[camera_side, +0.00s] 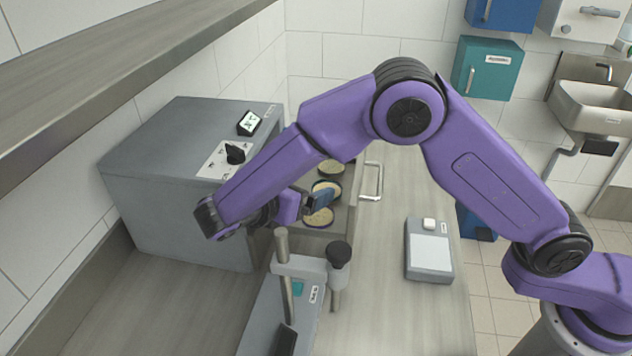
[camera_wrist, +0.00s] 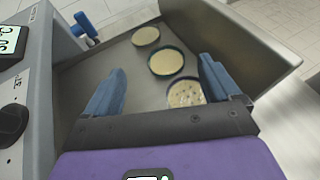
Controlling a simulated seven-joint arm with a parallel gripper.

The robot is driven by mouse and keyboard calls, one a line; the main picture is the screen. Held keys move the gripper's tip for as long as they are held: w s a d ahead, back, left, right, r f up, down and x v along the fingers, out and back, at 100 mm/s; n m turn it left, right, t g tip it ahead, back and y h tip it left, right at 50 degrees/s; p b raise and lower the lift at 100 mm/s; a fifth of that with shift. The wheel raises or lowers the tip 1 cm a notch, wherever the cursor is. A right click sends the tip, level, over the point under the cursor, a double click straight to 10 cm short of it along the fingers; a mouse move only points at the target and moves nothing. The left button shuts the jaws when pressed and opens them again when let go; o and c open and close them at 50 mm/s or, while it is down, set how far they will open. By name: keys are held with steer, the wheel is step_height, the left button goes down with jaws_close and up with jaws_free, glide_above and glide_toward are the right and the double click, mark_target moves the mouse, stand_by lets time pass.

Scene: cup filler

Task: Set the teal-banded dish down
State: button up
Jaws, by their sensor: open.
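Three round dishes with pale contents sit in a row in the open metal drawer (camera_wrist: 120,60). The middle dish (camera_wrist: 166,62) has a dark teal rim and looks like the teal-banded one; it also shows in the side view (camera_side: 327,185). The near dish (camera_wrist: 186,93) has dark specks on its contents and a dark bluish rim. The far dish (camera_wrist: 145,36) has a dark rim. My gripper (camera_wrist: 162,70) is open and empty, its blue fingers apart over the drawer by the near and middle dishes. In the side view my gripper (camera_side: 318,200) partly hides the dishes.
A grey oven-like machine (camera_side: 180,150) with a knob and display stands left of the drawer. A drawer handle (camera_side: 373,182) is at the right. A scale (camera_side: 430,252) and a lever press (camera_side: 300,280) stand on the counter (camera_side: 390,310). Bare counter lies between them.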

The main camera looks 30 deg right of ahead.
steer(key=v, duration=0.5)
stand_by(0.4)
steer(key=shift+w+d+r+m+y, duration=0.1)
steer(key=shift+d+r+m+y, duration=0.15)
steer(key=shift+d+m+y, duration=0.05)
steer(key=s+d+r+m+y, duration=0.2)
steer(key=m+y, duration=0.1)
steer(key=s+d+r+m+y, duration=0.2)
steer(key=d+r+m+y, duration=0.1)
steer(key=m+y, duration=0.1)
steer(key=s+d+r+m+g+y, duration=0.1)
steer(key=s+d+r+m+y, duration=0.2)
steer(key=y, duration=0.1)
steer(key=shift+d, duration=0.15)
steer(key=s+d+f+g, duration=0.1)
steer(key=s+d+f, duration=0.2)
steer(key=s+d, duration=0.2)
steer(key=s+d+f+g, duration=0.1)
steer(key=s+d+f, duration=0.2)
steer(key=s+d, duration=0.2)
steer(key=s+d+f+g+y, duration=0.1)
steer(key=s+d+f, duration=0.2)
steer(key=s+d, duration=0.3)
steer(key=s, duration=0.3)
steer(key=shift+s+n+g, duration=0.3)
steer(key=shift+s+g, duration=0.05)
steer(key=shift+g, duration=0.05)
